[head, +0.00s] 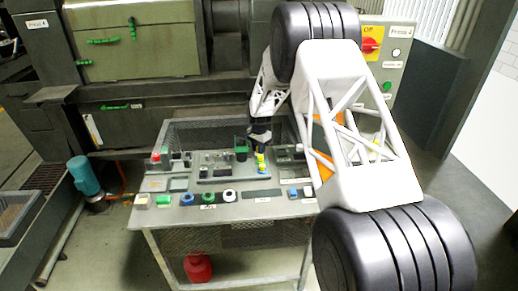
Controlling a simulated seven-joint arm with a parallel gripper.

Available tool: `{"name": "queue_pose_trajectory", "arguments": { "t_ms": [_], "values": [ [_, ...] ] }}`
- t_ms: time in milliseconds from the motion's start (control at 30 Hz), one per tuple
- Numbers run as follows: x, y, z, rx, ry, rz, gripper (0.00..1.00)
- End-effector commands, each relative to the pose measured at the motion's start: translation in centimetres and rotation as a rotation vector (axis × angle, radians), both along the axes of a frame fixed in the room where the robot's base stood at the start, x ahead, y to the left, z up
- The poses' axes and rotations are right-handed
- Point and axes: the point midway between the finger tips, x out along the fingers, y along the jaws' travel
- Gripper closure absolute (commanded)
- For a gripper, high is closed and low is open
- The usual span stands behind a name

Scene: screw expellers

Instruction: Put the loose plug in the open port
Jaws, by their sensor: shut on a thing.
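My gripper (261,146) hangs over the back middle of the bench panel and points down. It is shut on a small yellow plug (261,161), which shows just below the fingertips with a dark or blue band on it. The plug looks upright, close above or at a raised block (220,179) with small fittings on the panel. The picture is too small to tell which port is open, or whether the plug touches the block.
A dark green upright piece (241,150) stands just left of my gripper. The bench (265,209) carries several coloured buttons along its front, with mesh behind. A red canister (198,267) sits below, and a teal motor (85,176) stands at left. My arm covers the right side.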

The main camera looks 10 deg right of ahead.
Motion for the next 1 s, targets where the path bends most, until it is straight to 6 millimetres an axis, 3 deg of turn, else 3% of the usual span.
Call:
{"name": "queue_pose_trajectory", "arguments": {
  "t_ms": [667,700,900,1000],
  "values": [
    [-0.03,0.0,-0.32,0.0,0.001,0.0,0.97],
    [-0.04,-0.01,-0.34,0.0,0.001,0.0,0.73],
    [-0.09,-0.03,-0.42,0.0,0.003,0.0,0.45],
    [-0.13,-0.05,-0.46,-0.001,0.004,0.0,0.45]
  ]
}}
